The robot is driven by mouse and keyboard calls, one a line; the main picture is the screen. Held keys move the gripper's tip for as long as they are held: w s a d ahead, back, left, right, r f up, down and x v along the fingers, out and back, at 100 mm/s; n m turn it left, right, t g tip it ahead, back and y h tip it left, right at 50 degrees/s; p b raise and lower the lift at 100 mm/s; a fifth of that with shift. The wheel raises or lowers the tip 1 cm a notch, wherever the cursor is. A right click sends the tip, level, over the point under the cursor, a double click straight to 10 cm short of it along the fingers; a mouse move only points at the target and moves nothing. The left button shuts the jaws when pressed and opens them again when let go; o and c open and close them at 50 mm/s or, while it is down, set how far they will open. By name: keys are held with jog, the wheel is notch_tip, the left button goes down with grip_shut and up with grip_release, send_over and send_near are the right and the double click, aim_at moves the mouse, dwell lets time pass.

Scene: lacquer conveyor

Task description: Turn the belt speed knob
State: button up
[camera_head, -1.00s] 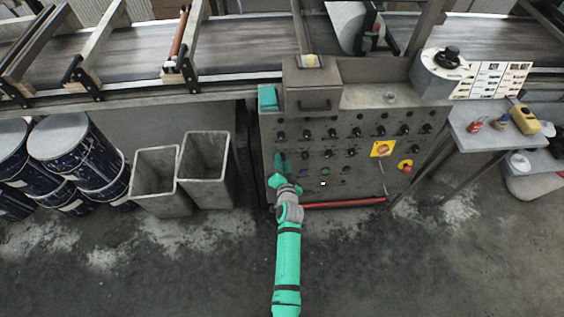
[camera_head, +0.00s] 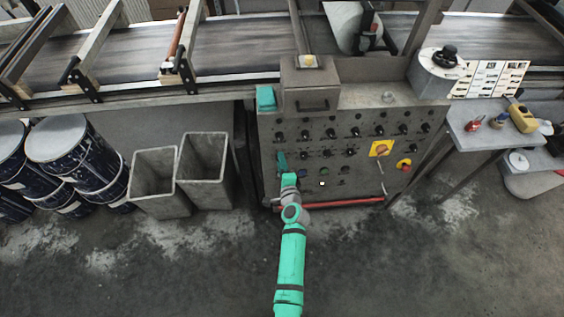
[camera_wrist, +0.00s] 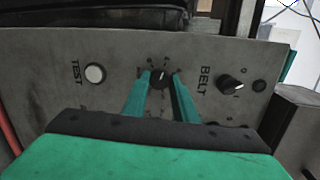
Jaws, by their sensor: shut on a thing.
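A dark round knob (camera_wrist: 160,80) with a pale pointer line and a ring of scale marks sits on the grey control panel (camera_head: 335,178). The printed word BELT stands just right of it in the wrist view. My gripper (camera_head: 282,162) reaches the panel's left part, its teal fingers one on each side of the knob and shut on it. In the head view my gripper and arm hide this knob. A second black knob (camera_wrist: 231,83) lies right of the BELT label, apart from the fingers. A white button (camera_wrist: 95,73) marked TEST lies to the left.
Several other knobs fill the panel, with a yellow-plated rotary switch (camera_head: 381,148) and a yellow-and-red button (camera_head: 403,164) at its right. A red bar (camera_head: 340,203) runs along the bottom. Grey bins (camera_head: 205,170) stand left; the conveyor belt (camera_head: 235,46) passes behind.

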jog(key=m, duration=0.6)
jog(key=m+t, duration=0.1)
jog(key=m, duration=0.2)
jog(key=shift+d+f, duration=0.1)
jog(key=shift+d, duration=0.2)
jog(key=shift+a, duration=0.1)
jog(key=o, duration=1)
jog(key=shift+s+a, duration=0.1)
jog(key=shift+s, duration=0.05)
jog(key=shift+o, duration=0.2)
jog(key=shift+s, duration=0.15)
jog(key=v, duration=1)
jog(key=shift+s, duration=0.2)
